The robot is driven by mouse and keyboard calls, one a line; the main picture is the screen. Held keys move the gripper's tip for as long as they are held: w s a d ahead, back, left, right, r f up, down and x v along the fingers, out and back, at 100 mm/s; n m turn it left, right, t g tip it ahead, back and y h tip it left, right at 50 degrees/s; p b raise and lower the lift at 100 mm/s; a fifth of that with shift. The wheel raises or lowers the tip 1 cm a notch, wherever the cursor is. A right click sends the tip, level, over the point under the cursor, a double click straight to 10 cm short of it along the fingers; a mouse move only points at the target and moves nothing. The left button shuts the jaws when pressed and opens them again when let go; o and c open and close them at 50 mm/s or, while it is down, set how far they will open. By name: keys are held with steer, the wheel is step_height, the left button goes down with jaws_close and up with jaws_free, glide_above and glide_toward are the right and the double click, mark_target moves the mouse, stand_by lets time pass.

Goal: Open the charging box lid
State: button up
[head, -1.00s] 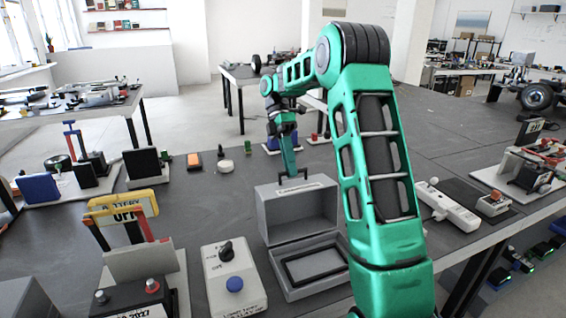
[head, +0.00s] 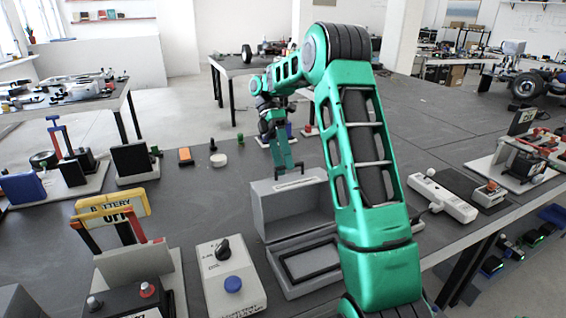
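The charging box is a grey case near the middle of the table in the head view. Its lid (head: 292,212) stands raised, roughly upright, at the back of the base. The box base (head: 283,278) is open toward me and shows a dark rectangular frame inside. A dark handle sits at the lid's top edge. My gripper (head: 289,172) points down just behind and above the lid's top edge, by the handle. Its two fingers look apart with nothing between them. Whether it touches the handle is not clear. My arm hides the right side of the box.
A white control box (head: 231,278) with a black knob and blue button stands left of the charging box. A battery stand (head: 112,212) is further left. A white power strip (head: 442,197) lies to the right.

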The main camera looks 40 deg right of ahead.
steer(key=shift+s+a+r, duration=0.3)
steer(key=shift+s+r, duration=0.1)
steer(key=shift+r, duration=0.1)
steer(key=shift+c, duration=1.4)
steer(key=shift+s, duration=0.1)
steer(key=shift+s+r, duration=0.1)
steer(key=shift+d+r, duration=0.1)
steer(key=shift+r, duration=0.05)
steer(key=s+a+r, duration=0.3)
steer(key=a+r, duration=0.7)
steer(key=a, duration=0.1)
steer(key=shift+a+r, duration=0.2)
steer(key=shift+r, duration=0.1)
